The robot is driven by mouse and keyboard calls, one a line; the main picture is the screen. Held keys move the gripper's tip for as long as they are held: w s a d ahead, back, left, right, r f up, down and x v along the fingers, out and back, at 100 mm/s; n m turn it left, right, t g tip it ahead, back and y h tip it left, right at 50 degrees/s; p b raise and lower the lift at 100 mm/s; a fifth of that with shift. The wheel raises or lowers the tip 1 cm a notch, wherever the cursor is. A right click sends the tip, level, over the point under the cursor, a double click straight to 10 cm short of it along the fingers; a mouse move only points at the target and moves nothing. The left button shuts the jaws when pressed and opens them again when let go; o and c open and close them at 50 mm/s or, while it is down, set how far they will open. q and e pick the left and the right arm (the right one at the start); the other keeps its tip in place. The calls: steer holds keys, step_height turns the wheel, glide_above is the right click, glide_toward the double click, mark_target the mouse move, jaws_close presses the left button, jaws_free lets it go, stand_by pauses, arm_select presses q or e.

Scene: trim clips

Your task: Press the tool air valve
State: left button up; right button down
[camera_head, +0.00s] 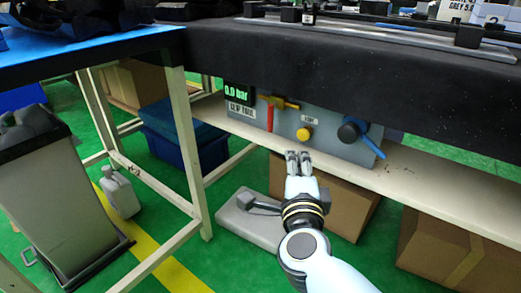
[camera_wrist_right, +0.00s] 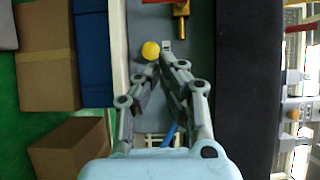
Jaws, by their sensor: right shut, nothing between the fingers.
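A grey air panel (camera_head: 285,122) hangs under the bench's dark front edge. It carries a yellow round button (camera_head: 304,134), a red handle (camera_head: 270,115) by a brass fitting (camera_head: 287,104), and a black knob (camera_head: 348,132) with a blue lever (camera_head: 371,146). I cannot read which label names the tool air valve. My right gripper (camera_head: 299,157) is just below the yellow button, fingertips together and empty. In the right wrist view the yellow button (camera_wrist_right: 151,50) shows just beyond and left of the fingertips (camera_wrist_right: 164,66); I cannot tell whether they touch. My left gripper is not in view.
A display (camera_head: 238,93) reads 0.0 bar at the panel's left. A pale shelf (camera_head: 440,175) runs below the panel, with cardboard boxes (camera_head: 455,257) under it. A white table leg (camera_head: 188,145) stands left of my right arm. Green floor lies between.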

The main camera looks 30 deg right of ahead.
mark_target(270, 118)
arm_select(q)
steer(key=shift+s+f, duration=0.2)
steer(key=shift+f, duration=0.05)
arm_select(e)
steer(key=shift+f, duration=0.3)
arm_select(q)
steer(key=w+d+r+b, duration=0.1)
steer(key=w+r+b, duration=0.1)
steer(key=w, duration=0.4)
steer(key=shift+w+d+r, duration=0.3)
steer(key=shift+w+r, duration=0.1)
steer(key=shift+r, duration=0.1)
arm_select(e)
steer(key=w+a+x, duration=0.1)
steer(key=a+x, duration=0.1)
steer(key=x, duration=1.1)
steer(key=shift+w+a, duration=0.2)
steer(key=shift+w, duration=0.05)
arm_select(q)
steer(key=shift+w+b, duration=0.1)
steer(key=shift+b, duration=0.25)
arm_select(e)
steer(key=shift+f, duration=0.1)
